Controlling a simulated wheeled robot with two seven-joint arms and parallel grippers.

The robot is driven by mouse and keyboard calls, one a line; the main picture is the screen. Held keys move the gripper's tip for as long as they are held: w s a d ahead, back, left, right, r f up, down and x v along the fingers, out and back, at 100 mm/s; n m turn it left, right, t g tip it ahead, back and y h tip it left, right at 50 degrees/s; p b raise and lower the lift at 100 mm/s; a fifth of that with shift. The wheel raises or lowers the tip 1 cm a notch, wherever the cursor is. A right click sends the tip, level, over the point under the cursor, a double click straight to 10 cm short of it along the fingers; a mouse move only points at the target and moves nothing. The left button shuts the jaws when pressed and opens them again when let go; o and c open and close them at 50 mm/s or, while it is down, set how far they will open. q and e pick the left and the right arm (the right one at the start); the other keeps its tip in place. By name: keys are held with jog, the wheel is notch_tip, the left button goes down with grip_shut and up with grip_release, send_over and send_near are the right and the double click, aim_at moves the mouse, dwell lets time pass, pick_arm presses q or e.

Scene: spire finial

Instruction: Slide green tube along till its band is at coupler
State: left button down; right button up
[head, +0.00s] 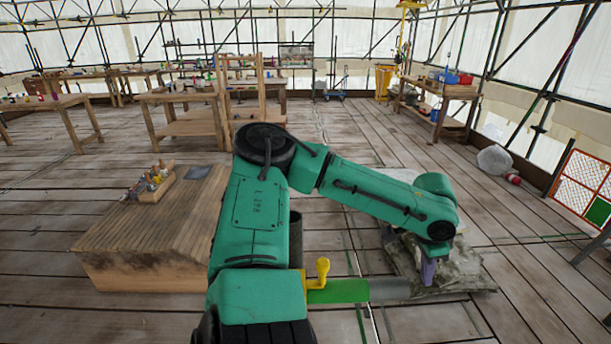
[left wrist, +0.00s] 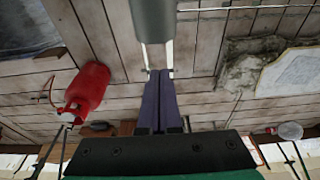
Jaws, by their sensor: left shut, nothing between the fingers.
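The green tube (head: 338,291) lies level in the head view, between a yellow fitting with a knob (head: 318,275) on its left and a grey cylinder (head: 390,288) on its right. I cannot tell which part is the band or which is the coupler. My left gripper (head: 428,272) has purple fingers pointing down near the right end of the grey cylinder. The fingers are shut and empty. In the left wrist view the shut fingertips (left wrist: 158,72) are just below the end of a grey cylinder (left wrist: 153,22); contact cannot be told. My right gripper is not in view.
A rough stone slab (head: 470,278) lies on the plank floor beyond the gripper. A low wooden block (head: 140,235) with a tool tray (head: 157,188) stands at left. A red gas bottle (left wrist: 88,88) shows in the wrist view. Workbenches stand far back.

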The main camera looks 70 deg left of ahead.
aim_at(397, 281)
pick_arm(q)
notch_tip(397, 281, down, 4)
jog(key=shift+r+b, duration=0.25)
jog(key=shift+b, duration=0.7)
jog(key=shift+s+a+r+p, duration=0.1)
jog(key=shift+s+a+p, duration=0.15)
jog(key=shift+p, duration=0.25)
jog(key=shift+s+a+p, duration=0.25)
jog(key=shift+s+p, duration=0.35)
jog(key=shift+p, duration=0.45)
jog(key=shift+s+d+p, duration=0.1)
jog(key=shift+s+p, duration=0.35)
jog(key=shift+p, duration=0.45)
jog(key=shift+s+a+p, duration=0.35)
jog(key=shift+s+p, duration=0.1)
jog(key=shift+p, duration=1.05)
jog(key=shift+s+a+p, duration=0.15)
jog(key=shift+s+p, duration=0.95)
jog(key=shift+p, duration=1.6)
